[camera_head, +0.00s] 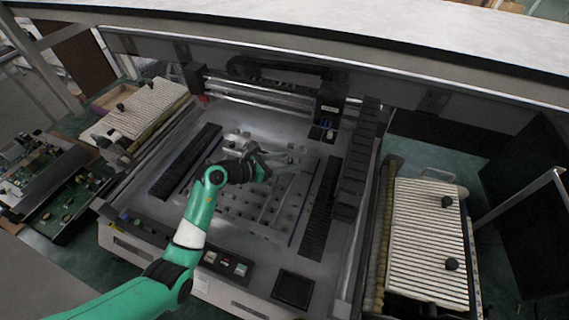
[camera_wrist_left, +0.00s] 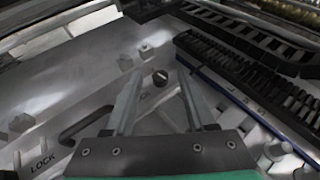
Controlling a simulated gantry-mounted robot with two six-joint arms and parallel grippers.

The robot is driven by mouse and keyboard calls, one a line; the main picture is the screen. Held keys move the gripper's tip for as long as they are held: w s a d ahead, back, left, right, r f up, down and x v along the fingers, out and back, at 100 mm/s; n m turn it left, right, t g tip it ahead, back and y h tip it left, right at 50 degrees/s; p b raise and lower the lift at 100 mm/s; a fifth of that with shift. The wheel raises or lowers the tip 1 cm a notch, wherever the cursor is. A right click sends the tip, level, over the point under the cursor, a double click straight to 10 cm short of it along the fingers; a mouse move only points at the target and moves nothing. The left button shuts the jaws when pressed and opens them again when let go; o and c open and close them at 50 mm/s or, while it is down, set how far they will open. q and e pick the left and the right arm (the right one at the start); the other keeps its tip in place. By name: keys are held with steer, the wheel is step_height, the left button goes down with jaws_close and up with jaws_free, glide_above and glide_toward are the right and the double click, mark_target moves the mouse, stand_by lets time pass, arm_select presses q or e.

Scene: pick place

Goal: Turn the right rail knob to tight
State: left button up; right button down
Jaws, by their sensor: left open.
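A small round dark knob (camera_wrist_left: 161,77) with a light pointer line shows in the left wrist view. It sits on the grey plate, framed between the tips of my left gripper (camera_wrist_left: 158,86). The two fingers are open with nothing between them, and I cannot tell how far beyond the tips the knob lies. In the head view my left gripper (camera_head: 288,160) is over the middle of the machine bed, pointing right. The knob is too small to make out there. My right gripper does not show.
A slotted dark rail (camera_wrist_left: 245,72) with a blue edge runs beside the knob. A grey plate marked LOCK (camera_wrist_left: 42,163) is at lower left. In the head view, a dark slotted strip (camera_head: 321,205) lies right of the gripper, and a machine head (camera_head: 328,112) stands behind.

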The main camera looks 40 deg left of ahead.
arm_select(q)
jaws_close()
steer(key=shift+f, duration=0.1)
stand_by(0.5)
steer(key=shift+w+a+f+m+g+h+b, duration=0.1)
steer(key=shift+a+m+g+h+b, duration=0.05)
steer(key=shift+m+h+b, duration=0.4)
steer(key=shift+a+m+g+h+b, duration=0.1)
steer(key=shift+m+g+h+b, duration=0.05)
steer(key=shift+m+h+b, duration=0.35)
steer(key=m+g+h+b, duration=0.1)
steer(key=b, duration=0.3)
steer(key=m+g+h+b, duration=0.1)
steer(key=m+h+b, duration=0.1)
steer(key=b, duration=0.3)
steer(key=m+g+h+b, duration=0.1)
steer(key=m+h+b, duration=0.1)
steer(key=b, duration=0.2)
steer(key=shift+w+a+f+g, duration=0.1)
steer(key=shift+w+a+g, duration=0.15)
steer(key=shift+a+g, duration=0.1)
steer(key=shift+r+m+g+h+b, duration=0.25)
steer(key=shift+m+h+b, duration=0.15)
steer(key=shift+b, duration=0.6)
jaws_free()
